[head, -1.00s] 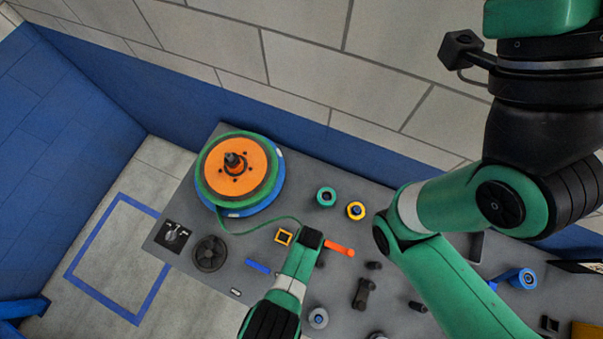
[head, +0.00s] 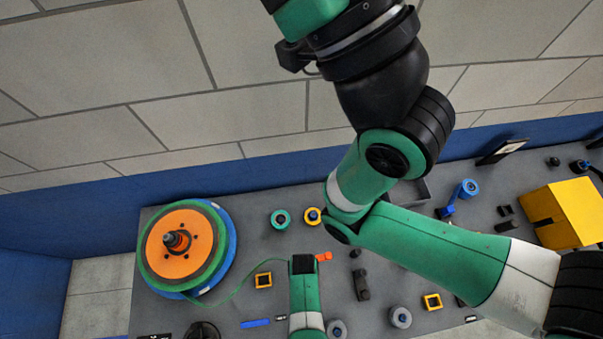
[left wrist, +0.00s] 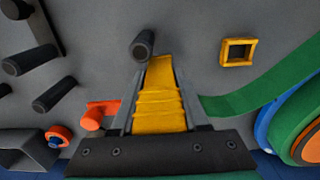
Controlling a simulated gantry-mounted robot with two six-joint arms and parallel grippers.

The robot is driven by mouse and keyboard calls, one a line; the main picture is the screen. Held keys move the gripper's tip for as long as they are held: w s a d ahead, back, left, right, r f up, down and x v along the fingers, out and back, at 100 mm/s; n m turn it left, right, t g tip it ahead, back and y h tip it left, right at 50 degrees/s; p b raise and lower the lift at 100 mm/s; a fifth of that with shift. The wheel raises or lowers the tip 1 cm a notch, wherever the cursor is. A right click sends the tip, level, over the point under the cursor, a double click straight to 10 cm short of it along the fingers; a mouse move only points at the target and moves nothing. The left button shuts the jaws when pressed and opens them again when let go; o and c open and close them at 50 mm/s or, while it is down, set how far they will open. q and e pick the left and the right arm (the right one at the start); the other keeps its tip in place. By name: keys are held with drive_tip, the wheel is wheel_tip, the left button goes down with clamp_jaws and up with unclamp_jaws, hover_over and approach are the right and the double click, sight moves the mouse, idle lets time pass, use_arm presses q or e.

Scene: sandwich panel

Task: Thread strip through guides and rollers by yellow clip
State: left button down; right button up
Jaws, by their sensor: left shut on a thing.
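My left gripper (left wrist: 158,98) is shut on the yellow clip (left wrist: 160,85), between its fingers in the left wrist view. The green strip (left wrist: 255,90) runs from the green and orange spool (head: 180,246) toward this gripper; its join to the clip is hidden. In the head view the strip passes above the square yellow guide (head: 263,280), outside it. That guide also shows in the left wrist view (left wrist: 238,52). A dark roller (left wrist: 143,45) stands by the clip's free end. My right gripper is not in view.
An orange lever (left wrist: 97,112) is close beside the left gripper. Dark pegs (left wrist: 30,60) stand near it. Green (head: 280,219) and yellow (head: 312,215) rollers are toward the wall. A second yellow guide (head: 432,302) and grey roller (head: 400,317) are farther right. A yellow block (head: 565,215) is at far right.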

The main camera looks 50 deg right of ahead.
use_arm(q)
drive_tip(key=s+d+b, duration=0.2)
drive_tip(key=s+d, duration=0.3)
drive_tip(key=d, duration=0.1)
drive_tip(key=shift+s+d, duration=0.4)
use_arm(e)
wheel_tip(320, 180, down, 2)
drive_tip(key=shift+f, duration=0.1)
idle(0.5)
